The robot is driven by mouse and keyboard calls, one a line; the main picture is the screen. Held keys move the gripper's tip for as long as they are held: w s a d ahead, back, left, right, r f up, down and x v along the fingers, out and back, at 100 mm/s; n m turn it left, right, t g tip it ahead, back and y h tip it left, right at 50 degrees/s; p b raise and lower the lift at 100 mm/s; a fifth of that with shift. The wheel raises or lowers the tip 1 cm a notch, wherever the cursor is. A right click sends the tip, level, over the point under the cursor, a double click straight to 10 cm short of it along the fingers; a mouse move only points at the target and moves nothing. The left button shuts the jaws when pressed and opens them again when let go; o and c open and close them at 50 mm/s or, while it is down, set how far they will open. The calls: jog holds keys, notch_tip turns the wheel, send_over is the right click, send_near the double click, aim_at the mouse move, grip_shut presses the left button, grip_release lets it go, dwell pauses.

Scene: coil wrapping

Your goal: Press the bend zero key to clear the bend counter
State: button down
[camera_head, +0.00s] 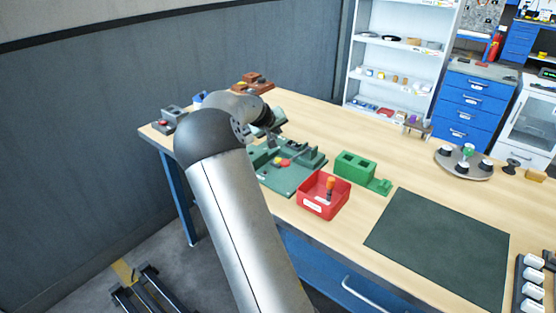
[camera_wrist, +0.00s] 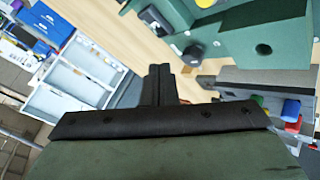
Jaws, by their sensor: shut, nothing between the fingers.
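My gripper (camera_wrist: 158,75) shows in the wrist view with its dark fingers closed together and nothing between them. In the head view my arm hides most of it; it is over the back left of the table. A green bending fixture (camera_head: 300,178) with red and yellow parts lies just below and right of it. In the wrist view a green body (camera_wrist: 265,30) stands beyond the fingertips, with a dark knob (camera_wrist: 193,54) and a small white-faced part (camera_wrist: 155,18) beside it. I cannot tell which part is the bend zero key. The fingers appear apart from these parts.
A red bin (camera_head: 322,205) with an orange-handled tool and a green block (camera_head: 355,167) stand on the table. A dark mat (camera_head: 440,240) and a round tray (camera_head: 463,172) lie further right. A grey box with a red button (camera_head: 163,124) is at the far left corner.

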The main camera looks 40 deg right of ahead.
aim_at(277, 161)
jog(key=shift+f+b, duration=2.65)
jog(key=shift+f, duration=1.75)
jog(key=shift+f+b, duration=0.4)
jog(key=shift+b, duration=0.05)
jog(key=shift+f+b, duration=0.45)
jog(key=shift+f, duration=0.05)
jog(key=shift+r+p, duration=0.4)
jog(key=shift+r, duration=0.5)
jog(key=shift+r, duration=0.15)
jog(key=shift+r+p, duration=1.3)
jog(key=shift+r, duration=1.1)
